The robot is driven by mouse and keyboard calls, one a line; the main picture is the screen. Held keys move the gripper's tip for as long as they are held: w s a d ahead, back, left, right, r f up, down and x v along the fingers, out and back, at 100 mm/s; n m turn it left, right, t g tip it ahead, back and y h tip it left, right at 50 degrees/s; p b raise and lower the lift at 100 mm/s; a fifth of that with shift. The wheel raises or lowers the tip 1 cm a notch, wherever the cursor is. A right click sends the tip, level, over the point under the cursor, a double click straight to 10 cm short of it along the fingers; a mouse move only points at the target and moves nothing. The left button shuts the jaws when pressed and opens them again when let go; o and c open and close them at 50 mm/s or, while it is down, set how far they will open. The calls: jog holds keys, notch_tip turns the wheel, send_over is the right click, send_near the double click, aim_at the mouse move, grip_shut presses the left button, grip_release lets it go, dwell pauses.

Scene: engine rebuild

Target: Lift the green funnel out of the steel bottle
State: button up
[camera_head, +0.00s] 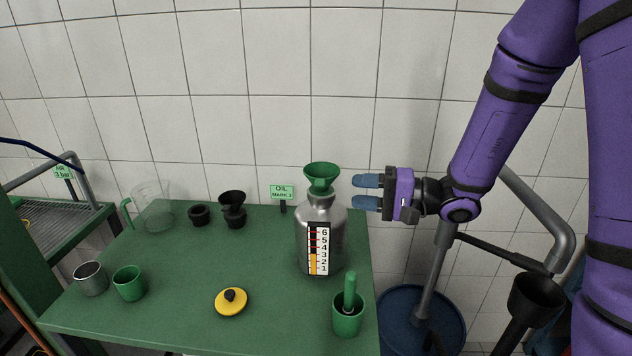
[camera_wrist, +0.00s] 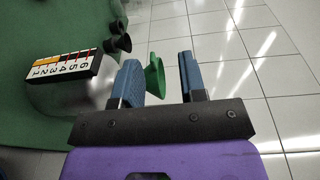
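The green funnel (camera_head: 321,177) sits upright in the mouth of the steel bottle (camera_head: 312,222), its cone above the neck. The bottle stands on the green table near its right edge and bears a black and white scale numbered up to 6, with a yellow column. My gripper (camera_head: 366,192) is to the right of the funnel, level with its cone, with its blue fingers apart and pointing left. In the wrist view the funnel (camera_wrist: 155,76) shows beyond and between the open fingers (camera_wrist: 160,80). The bottle (camera_wrist: 70,98) lies to the left there. The funnel's spout is hidden inside the bottle.
On the table (camera_head: 180,275) stand a clear jug (camera_head: 154,207), a black funnel (camera_head: 232,207), a black ring (camera_head: 199,215), a grey cup (camera_head: 91,278), a green cup (camera_head: 129,284), a yellow lid (camera_head: 231,303) and a green pot (camera_head: 348,318) with an upright handle. An OIL sign (camera_head: 282,192) stands behind.

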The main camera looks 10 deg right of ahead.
aim_at(316, 182)
jog(key=w+a+f+t, duration=0.1)
jog(key=w, duration=0.1)
jog(key=w+a+m+t, duration=0.1)
jog(key=w, duration=0.1)
jog(key=w+a+f, duration=0.1)
jog(key=w+a, duration=0.1)
jog(key=shift+f+t+h, duration=0.3)
jog(key=shift+f+t, duration=0.05)
jog(key=shift+t, duration=0.05)
jog(key=shift+m, duration=0.3)
jog(key=shift+w+x, duration=0.25)
jog(key=shift+x, duration=2.4)
jog(key=shift+d+f, duration=0.1)
jog(key=shift+d, duration=0.1)
grip_shut()
